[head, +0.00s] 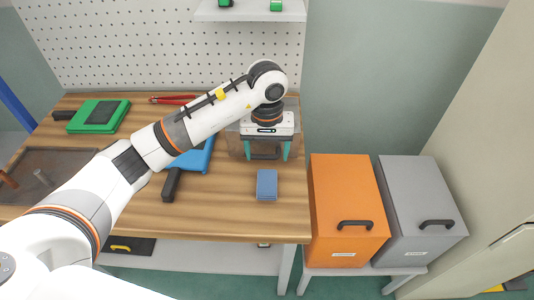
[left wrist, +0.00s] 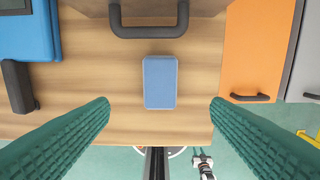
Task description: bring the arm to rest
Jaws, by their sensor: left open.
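My left arm reaches in from the left over the wooden workbench (head: 230,217) in the head view. My left gripper (head: 266,158) points down above the right part of the bench. Its two green fingers are spread apart with nothing between them. They show large in the left wrist view (left wrist: 160,108). A small blue block (head: 267,185) lies on the bench just in front of the gripper. In the left wrist view the blue block (left wrist: 160,82) lies on the wood beyond the fingertips, apart from them. My right gripper is in neither view.
A brown box with a dark handle (left wrist: 150,30) stands behind the block. A blue case (head: 193,158) and a green case (head: 100,116) lie leftward. Orange (head: 345,205) and grey (head: 420,205) boxes stand right of the bench. A pegboard (head: 170,45) rises behind.

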